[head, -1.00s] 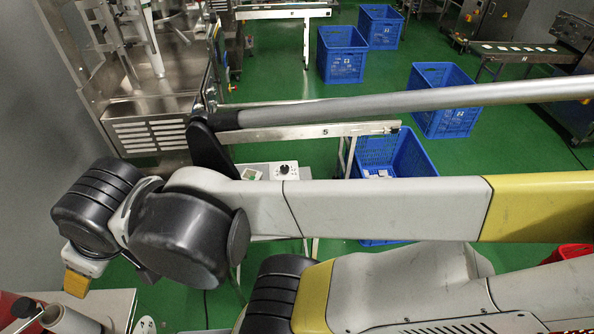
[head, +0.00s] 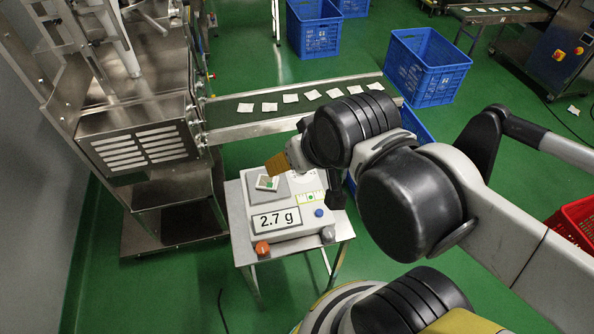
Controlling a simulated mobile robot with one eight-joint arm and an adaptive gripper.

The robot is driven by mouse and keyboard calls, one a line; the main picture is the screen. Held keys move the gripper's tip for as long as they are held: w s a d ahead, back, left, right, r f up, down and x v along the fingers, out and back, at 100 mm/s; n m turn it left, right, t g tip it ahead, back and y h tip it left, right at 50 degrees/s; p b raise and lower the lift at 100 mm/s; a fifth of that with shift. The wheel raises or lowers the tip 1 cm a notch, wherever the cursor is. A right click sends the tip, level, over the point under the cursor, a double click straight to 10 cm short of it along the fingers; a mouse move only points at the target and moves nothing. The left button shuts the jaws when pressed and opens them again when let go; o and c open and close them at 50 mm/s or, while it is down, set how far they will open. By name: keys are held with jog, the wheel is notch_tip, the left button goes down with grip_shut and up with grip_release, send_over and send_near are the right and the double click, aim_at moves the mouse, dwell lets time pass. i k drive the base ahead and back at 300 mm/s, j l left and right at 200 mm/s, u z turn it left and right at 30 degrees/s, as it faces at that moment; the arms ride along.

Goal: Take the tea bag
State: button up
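A tea bag (head: 267,183), white with a small green patch, lies on the grey pan of the scale (head: 292,234), whose display reads 2.7 g.
The scale stands on a small metal table (head: 243,245). Behind it a conveyor (head: 232,133) carries several white tea bags in a row toward a blue crate (head: 412,125), partly hidden by my arm. A packing machine (head: 145,130) stands left. A red crate (head: 577,215) is at right.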

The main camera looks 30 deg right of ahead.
aim_at(264, 181)
jog(key=k+l+u, duration=0.1)
jog(key=u, duration=0.3)
jog(key=k+l+u, duration=0.1)
jog(key=u, duration=0.35)
jog(key=k+u, duration=0.15)
jog(key=u, duration=0.25)
